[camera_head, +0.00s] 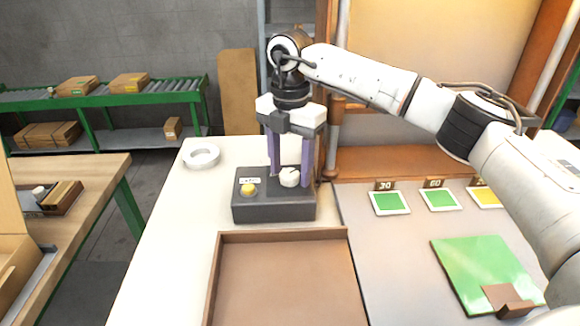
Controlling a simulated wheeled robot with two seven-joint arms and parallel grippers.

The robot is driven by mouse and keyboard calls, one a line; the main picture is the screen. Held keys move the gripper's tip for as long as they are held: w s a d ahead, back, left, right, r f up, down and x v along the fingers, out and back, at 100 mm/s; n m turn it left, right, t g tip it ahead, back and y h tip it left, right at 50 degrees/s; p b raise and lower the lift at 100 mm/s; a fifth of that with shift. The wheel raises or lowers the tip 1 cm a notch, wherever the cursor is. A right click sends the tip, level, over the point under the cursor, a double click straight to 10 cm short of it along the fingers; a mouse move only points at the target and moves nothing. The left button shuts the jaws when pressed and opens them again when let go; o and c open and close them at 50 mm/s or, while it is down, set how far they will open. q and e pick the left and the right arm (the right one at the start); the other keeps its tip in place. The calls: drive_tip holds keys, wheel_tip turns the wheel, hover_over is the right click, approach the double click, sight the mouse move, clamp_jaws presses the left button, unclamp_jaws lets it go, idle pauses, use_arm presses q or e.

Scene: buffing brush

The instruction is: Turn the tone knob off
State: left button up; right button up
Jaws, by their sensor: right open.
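A dark grey control box (273,208) stands on the white table behind the brown tray. On its top are a yellow button (248,189) at the left and a round white knob (289,178) at the right, which I take as the tone knob. A small label sits behind the button. My right gripper (291,176) points down over the box from behind. Its purple fingers are spread apart on either side of the knob, open. I cannot tell whether they touch the knob. My left gripper is not in view.
An empty brown tray (212,290) lies in front of the box. A white ring (201,156) lies at the back left. At the right are green cards marked 30 (389,202) and 60 (439,199), a yellow card (487,197) and a green board (480,268). The table's left side is clear.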

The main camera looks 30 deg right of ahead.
drive_tip(key=shift+f, duration=0.2)
drive_tip(key=shift+c, duration=0.2)
drive_tip(key=c, duration=1)
